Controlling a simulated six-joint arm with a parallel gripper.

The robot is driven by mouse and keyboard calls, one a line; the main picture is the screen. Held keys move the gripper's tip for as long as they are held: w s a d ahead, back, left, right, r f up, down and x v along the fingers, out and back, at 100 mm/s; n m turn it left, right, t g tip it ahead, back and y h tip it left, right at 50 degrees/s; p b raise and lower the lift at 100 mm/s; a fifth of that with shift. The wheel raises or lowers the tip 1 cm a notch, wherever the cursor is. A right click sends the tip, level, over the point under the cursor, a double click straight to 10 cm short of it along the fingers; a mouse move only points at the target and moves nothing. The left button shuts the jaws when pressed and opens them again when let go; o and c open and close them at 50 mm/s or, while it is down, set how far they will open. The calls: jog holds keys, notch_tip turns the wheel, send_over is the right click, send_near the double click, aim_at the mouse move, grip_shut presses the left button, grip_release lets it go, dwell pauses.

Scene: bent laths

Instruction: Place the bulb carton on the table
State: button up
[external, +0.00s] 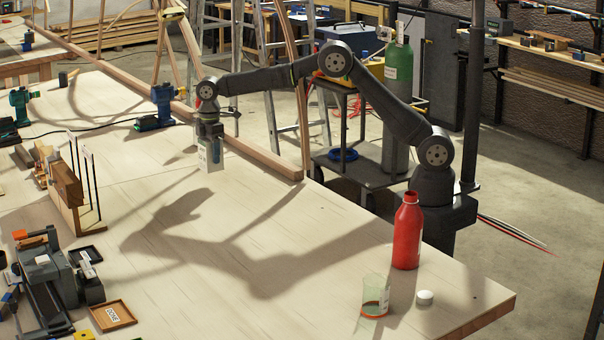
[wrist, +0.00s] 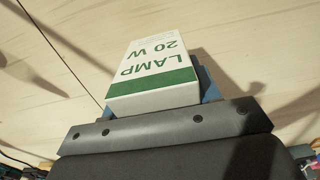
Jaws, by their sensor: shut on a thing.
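The bulb carton (external: 209,157) is a small white box with a green band. In the wrist view the carton (wrist: 155,75) shows the words "LAMP 20 W". My gripper (external: 210,140) points down and is shut on the carton's upper part, near the far edge of the table (external: 300,215). In the wrist view the gripper body (wrist: 165,130) hides the near end of the carton. I cannot tell whether the carton's bottom touches the table.
A red bottle (external: 407,232), a glass (external: 375,296) with a little liquid and a white cap (external: 425,297) stand at the near right. A wooden rack (external: 68,190) and a small tray (external: 112,315) are at the left. A wooden lath (external: 245,150) runs along the far edge. The table's middle is clear.

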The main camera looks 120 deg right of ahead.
aim_at(212, 167)
jog(key=shift+f, duration=2.6)
jog(key=shift+f, duration=0.15)
jog(key=o, duration=1)
notch_tip(212, 167, up, 12)
jog(key=shift+r, duration=0.2)
